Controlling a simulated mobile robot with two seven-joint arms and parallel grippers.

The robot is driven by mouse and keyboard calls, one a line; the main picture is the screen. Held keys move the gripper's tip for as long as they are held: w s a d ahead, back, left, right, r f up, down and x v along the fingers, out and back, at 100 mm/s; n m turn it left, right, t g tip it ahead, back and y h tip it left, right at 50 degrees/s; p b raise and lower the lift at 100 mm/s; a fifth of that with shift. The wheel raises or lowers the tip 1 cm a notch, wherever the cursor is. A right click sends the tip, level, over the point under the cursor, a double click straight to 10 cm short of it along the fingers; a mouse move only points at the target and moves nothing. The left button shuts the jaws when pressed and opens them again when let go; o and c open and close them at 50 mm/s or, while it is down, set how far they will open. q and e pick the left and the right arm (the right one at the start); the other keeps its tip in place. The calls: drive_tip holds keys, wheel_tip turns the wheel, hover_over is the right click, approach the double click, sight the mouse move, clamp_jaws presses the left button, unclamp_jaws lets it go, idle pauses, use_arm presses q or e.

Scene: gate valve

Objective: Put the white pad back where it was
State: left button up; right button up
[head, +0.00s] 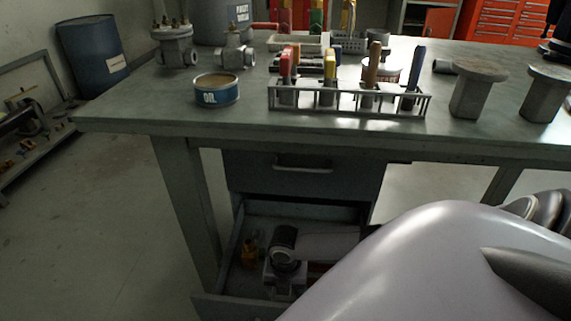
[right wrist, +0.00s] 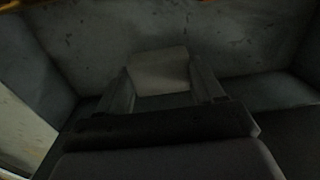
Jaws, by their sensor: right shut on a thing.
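The white pad (right wrist: 160,70) shows in the right wrist view as a pale, dim block between the two fingers of my right gripper (right wrist: 163,84), which is shut on it. Drawer walls surround it there. In the head view my right gripper (head: 283,282) is down inside the open lower drawer (head: 228,250) of the bench, and the pad cannot be made out. Whether the pad touches the drawer floor is too dark to tell. My left gripper is not in view.
A small orange-yellow item (head: 250,250) lies in the drawer left of my gripper. The upper drawer (head: 300,172) is closed above it. The workbench (head: 130,115) carries an oil tin (head: 217,90), a tool rack (head: 345,102), and metal fittings (head: 478,90).

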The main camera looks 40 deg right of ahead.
sight(285, 298)
wheel_tip(285, 298, down, 4)
drive_tip(key=shift+b, duration=0.95)
drive_tip(key=shift+f, duration=0.15)
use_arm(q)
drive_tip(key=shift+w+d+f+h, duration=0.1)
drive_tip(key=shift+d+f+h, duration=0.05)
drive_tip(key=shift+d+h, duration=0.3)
use_arm(e)
drive_tip(key=shift+f, duration=0.1)
drive_tip(key=o, duration=0.9)
